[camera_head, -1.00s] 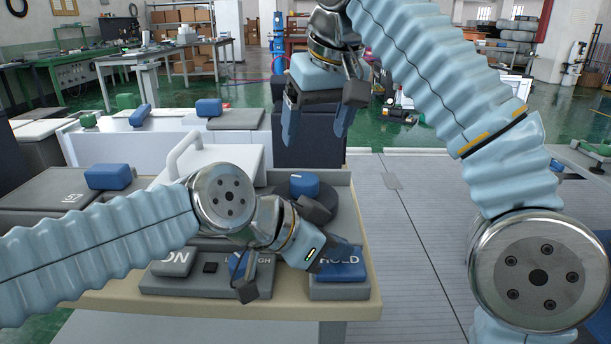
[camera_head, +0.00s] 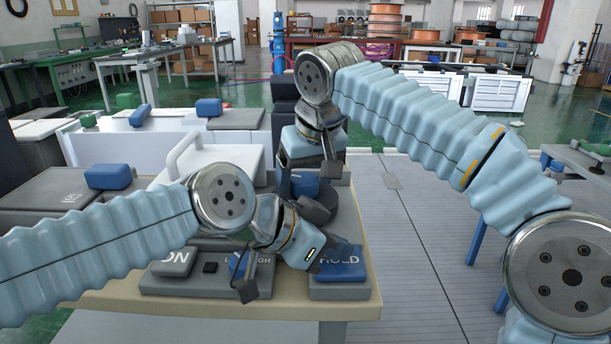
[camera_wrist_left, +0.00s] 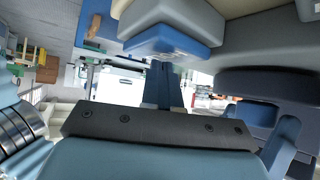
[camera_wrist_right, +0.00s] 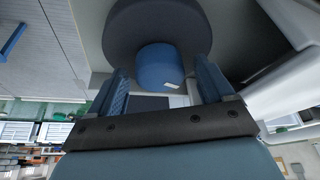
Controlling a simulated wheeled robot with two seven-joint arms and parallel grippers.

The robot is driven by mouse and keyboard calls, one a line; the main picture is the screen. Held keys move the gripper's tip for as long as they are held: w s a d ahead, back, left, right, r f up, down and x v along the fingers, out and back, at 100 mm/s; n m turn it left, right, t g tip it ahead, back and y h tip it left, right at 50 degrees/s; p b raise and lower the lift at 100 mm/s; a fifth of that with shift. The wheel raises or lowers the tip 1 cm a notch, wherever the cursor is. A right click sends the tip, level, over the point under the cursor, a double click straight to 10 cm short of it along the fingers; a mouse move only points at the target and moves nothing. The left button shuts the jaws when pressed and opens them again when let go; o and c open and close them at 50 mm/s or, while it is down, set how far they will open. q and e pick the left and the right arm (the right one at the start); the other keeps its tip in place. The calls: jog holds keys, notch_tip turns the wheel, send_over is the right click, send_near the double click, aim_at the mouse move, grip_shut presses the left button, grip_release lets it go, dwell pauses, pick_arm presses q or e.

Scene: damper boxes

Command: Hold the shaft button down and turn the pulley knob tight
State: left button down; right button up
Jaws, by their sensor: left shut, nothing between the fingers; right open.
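The blue HOLD button (camera_head: 340,270) sits on a grey block at the table's front right. My left gripper (camera_head: 338,254) is shut and empty, its fingertips at the button. In the left wrist view the closed fingers (camera_wrist_left: 166,72) reach the button's blue face (camera_wrist_left: 165,42); I cannot tell whether it is pressed. The blue pulley knob (camera_head: 305,184) stands on a dark round pulley (camera_head: 318,208) behind the button. My right gripper (camera_head: 302,180) is open, pointing down above the knob. In the right wrist view the knob (camera_wrist_right: 160,66) lies between and just beyond the spread fingers (camera_wrist_right: 162,82).
A grey panel (camera_head: 205,285) with an ON switch and a LOW-HIGH lever is left of the HOLD block, partly behind my left wrist. A white box with a handle (camera_head: 215,155) stands behind my left arm.

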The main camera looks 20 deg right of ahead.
pick_arm(q)
jog(key=shift+f, duration=0.1)
pick_arm(e)
jog(key=shift+c, duration=0.4)
jog(key=c, duration=1)
jog(key=shift+o, duration=0.2)
jog(key=m+h, duration=0.1)
jog(key=m, duration=0.2)
jog(key=shift+a, duration=0.15)
jog(key=m+h, duration=0.2)
jog(key=m, duration=0.2)
jog(key=shift+a+m, duration=0.15)
jog(key=shift+m, duration=0.15)
jog(key=m, duration=0.2)
jog(key=m+g+h, duration=0.1)
jog(key=m, duration=0.1)
jog(key=shift+w+g, duration=0.15)
jog(key=shift+g, duration=0.15)
jog(key=shift+m+g+h, duration=0.4)
jog(key=shift+m+g, duration=0.2)
jog(key=shift+m, duration=1.6)
